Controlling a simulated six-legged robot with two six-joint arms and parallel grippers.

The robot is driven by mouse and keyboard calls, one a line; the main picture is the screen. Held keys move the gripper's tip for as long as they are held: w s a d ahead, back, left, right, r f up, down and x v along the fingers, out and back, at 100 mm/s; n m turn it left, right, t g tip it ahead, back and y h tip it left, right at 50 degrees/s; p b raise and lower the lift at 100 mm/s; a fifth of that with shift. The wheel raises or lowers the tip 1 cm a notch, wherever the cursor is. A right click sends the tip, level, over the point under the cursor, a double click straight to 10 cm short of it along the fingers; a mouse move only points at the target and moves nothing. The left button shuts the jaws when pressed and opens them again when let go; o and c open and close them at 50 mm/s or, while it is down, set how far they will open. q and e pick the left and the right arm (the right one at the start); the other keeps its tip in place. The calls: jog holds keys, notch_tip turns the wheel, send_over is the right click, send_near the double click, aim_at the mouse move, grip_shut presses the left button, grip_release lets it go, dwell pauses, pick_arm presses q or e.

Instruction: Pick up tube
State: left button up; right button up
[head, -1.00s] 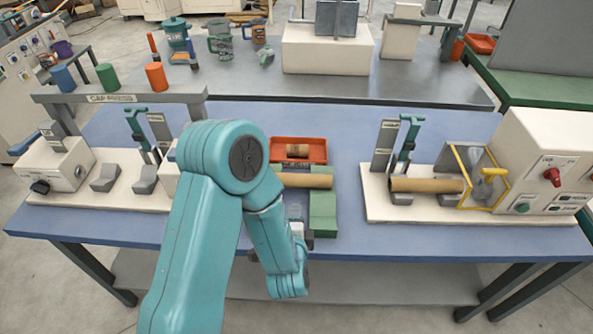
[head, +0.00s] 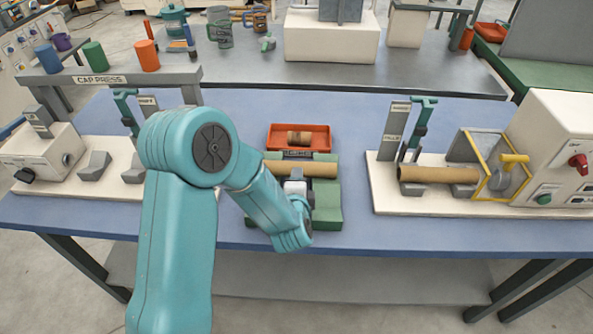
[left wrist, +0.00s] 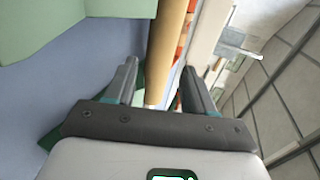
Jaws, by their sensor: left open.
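A brown cardboard tube (head: 320,169) lies across the green cradle (head: 328,207) in the middle of the blue table. My left gripper (head: 297,178) is at the near side of this tube, partly hidden by my own arm. In the left wrist view my left gripper (left wrist: 160,73) is open, and the tube (left wrist: 167,45) shows in the gap between its two fingers. I cannot tell whether the fingers touch it. Another brown tube (head: 430,174) rests in the right-hand machine. My right gripper is out of view.
An orange tray (head: 322,138) holding a short brown roll (head: 299,137) stands just behind the cradle. Blue tabletop is clear between cradle and right machine.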

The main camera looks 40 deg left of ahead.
aim_at(277, 167)
pick_arm(q)
jog(key=shift+x, duration=0.95)
jog(key=shift+w+a, duration=0.15)
jog(key=shift+w, duration=0.15)
jog(key=x, duration=0.4)
jog(key=shift+w+a+f+p, duration=0.1)
jog(key=shift+w+f+p, duration=0.1)
jog(key=shift+p, duration=0.2)
jog(key=shift+s+r, duration=0.1)
jog(key=c, duration=0.7)
